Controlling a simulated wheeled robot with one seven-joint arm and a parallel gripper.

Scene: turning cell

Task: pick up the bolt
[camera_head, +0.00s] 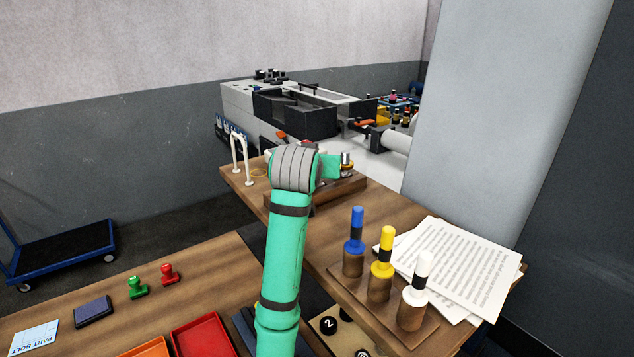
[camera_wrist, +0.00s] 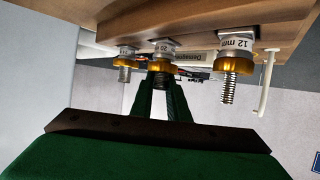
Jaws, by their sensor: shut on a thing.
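In the wrist view, which looks upside down, my gripper (camera_wrist: 160,88) is closed around a dark threaded shank, which I take to be the bolt (camera_wrist: 160,81). The shank lines up with a gold collar and a steel part marked 20 on the wooden stand; I cannot tell whether it is joined to them. Similar collared pieces with bare steel threads stand on either side, the left one (camera_wrist: 124,72) and one marked 12 mm (camera_wrist: 229,88). In the head view, my green arm hides the fingertips and the bolt.
The wooden stand (camera_head: 327,197) sits on the bench, with a white hoop (camera_head: 235,160) to its left. Blue (camera_head: 355,234), yellow (camera_head: 386,244) and white-topped (camera_head: 421,268) plugs and papers (camera_head: 455,270) stand at right.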

